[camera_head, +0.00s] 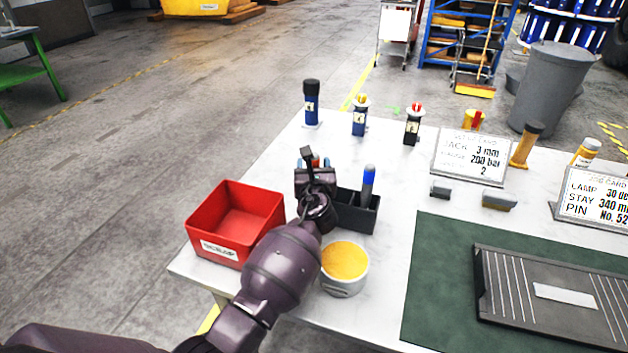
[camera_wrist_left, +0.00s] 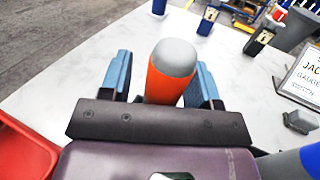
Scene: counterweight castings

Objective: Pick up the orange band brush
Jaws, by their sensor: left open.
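The orange band brush (camera_wrist_left: 165,86) shows in the left wrist view as an upright orange handle with a rounded grey end. It stands between the two blue-padded fingers of my open left gripper (camera_wrist_left: 162,80), and its lower part is hidden. I cannot tell whether the pads touch it. In the head view a little of the orange (camera_head: 316,160) shows at my left gripper (camera_head: 317,164), over the left end of a black caddy (camera_head: 352,218). My right gripper is not in view.
A blue-topped grey handle (camera_head: 367,187) stands in the caddy's right part. A red bin (camera_head: 224,244) is left, and a tub with yellow contents (camera_head: 343,285) is in front. Several bottles (camera_head: 311,105) line the back. A green mat (camera_head: 432,290) lies right.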

